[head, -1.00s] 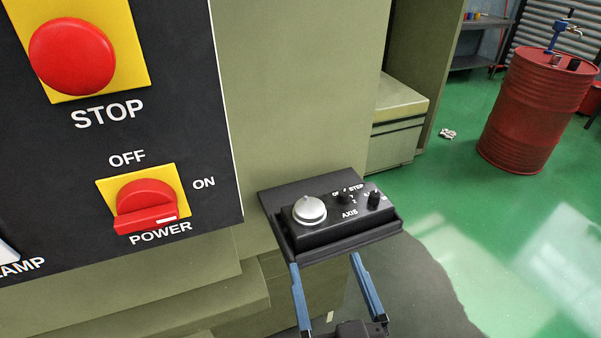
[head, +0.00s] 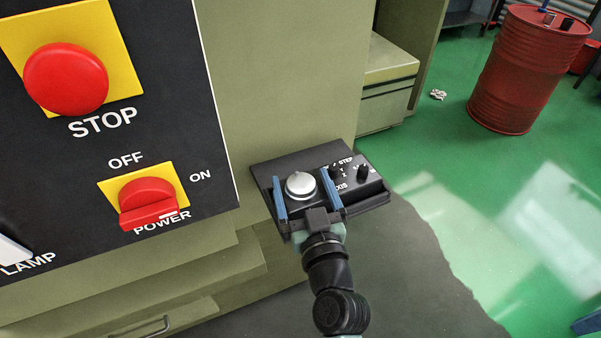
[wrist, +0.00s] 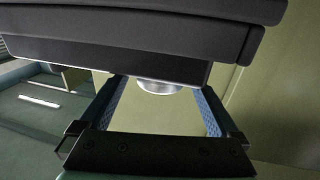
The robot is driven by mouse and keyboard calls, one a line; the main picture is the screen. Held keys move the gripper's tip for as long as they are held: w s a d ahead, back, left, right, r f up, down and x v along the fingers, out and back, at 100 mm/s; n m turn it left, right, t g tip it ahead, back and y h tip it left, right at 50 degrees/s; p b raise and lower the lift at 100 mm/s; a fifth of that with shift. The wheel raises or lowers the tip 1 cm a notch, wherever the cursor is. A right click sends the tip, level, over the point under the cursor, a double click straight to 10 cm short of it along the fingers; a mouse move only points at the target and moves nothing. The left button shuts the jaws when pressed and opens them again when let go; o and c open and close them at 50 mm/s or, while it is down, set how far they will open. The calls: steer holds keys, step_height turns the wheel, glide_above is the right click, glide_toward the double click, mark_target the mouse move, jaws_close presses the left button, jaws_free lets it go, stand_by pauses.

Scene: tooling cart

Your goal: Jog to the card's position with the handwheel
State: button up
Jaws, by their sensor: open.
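The silver handwheel (head: 300,185) sits on the left of a black control box (head: 350,198). Its rim also shows in the wrist view (wrist: 160,87), under the dark box (wrist: 100,50). My gripper (head: 301,180) is open, its two blue fingers on either side of the handwheel in the head view. In the wrist view my gripper (wrist: 155,98) shows the wheel between its fingers, with gaps on both sides. I cannot tell how deep the fingers reach. No card is in view.
The box rests on a black tray (head: 262,172) fixed to the green machine. A black panel at left carries a red STOP button (head: 66,79) and a red POWER switch (head: 147,198). A red drum (head: 520,75) stands on the green floor.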

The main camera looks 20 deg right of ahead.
steer(key=shift+w+d, duration=0.1)
steer(key=shift+w, duration=0.55)
steer(key=c, duration=1.4)
steer(key=shift+o, duration=0.2)
